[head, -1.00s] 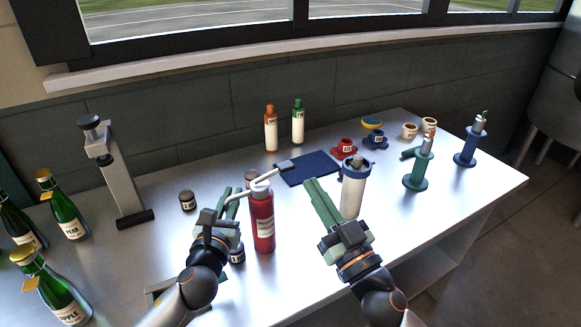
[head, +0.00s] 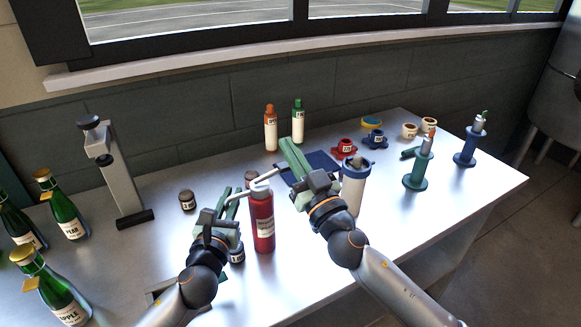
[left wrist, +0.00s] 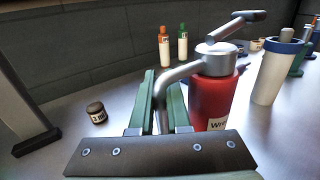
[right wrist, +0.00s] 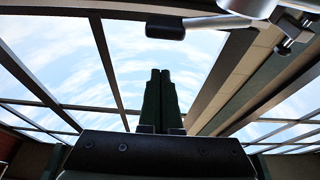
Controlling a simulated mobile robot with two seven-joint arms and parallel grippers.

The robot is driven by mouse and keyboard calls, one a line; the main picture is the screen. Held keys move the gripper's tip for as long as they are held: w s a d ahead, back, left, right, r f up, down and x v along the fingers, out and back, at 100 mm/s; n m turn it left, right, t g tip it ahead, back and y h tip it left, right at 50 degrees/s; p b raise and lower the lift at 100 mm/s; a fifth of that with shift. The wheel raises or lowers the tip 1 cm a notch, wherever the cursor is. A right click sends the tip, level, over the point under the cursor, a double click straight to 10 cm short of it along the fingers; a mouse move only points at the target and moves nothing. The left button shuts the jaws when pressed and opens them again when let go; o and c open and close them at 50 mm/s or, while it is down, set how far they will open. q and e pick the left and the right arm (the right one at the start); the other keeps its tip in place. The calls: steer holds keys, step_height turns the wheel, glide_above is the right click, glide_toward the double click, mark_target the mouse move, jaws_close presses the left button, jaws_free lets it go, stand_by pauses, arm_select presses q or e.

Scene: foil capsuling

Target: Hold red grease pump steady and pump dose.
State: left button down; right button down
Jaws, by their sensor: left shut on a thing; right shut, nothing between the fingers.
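The red grease pump (head: 263,222) stands upright on the table, with a grey head, a bent spout and a lever slanting up to the right. In the left wrist view its red body (left wrist: 211,100) and lever (left wrist: 236,27) show close. My left gripper (head: 232,202) is left of the body, shut on the pump's downturned spout (left wrist: 178,76). My right gripper (head: 290,142) is shut and empty, its fingers up near the lever's end, which it partly hides in the head view.
A white bottle with a blue rim (head: 354,190) stands close right of my right gripper. A dark blue mat (head: 322,160) lies behind. A small labelled jar (head: 187,200) and a stand (head: 122,185) are left. Green bottles (head: 68,218) fill the far left.

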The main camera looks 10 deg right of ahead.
steer(key=shift+s+f, duration=0.1)
steer(key=shift+f, duration=1.95)
steer(key=shift+d+f+m+h, duration=0.15)
steer(key=shift+f+m+h, duration=0.4)
steer(key=shift+m, duration=0.55)
steer(key=shift+d+f+m+h, duration=0.1)
steer(key=shift+f+m+h, duration=0.45)
steer(key=shift+m, duration=0.55)
steer(key=s+d+r, duration=0.1)
steer(key=s+d, duration=0.2)
steer(key=s, duration=0.5)
steer(key=shift+s+d+t, duration=0.3)
arm_select(q)
steer(key=c, duration=0.8)
jaws_free()
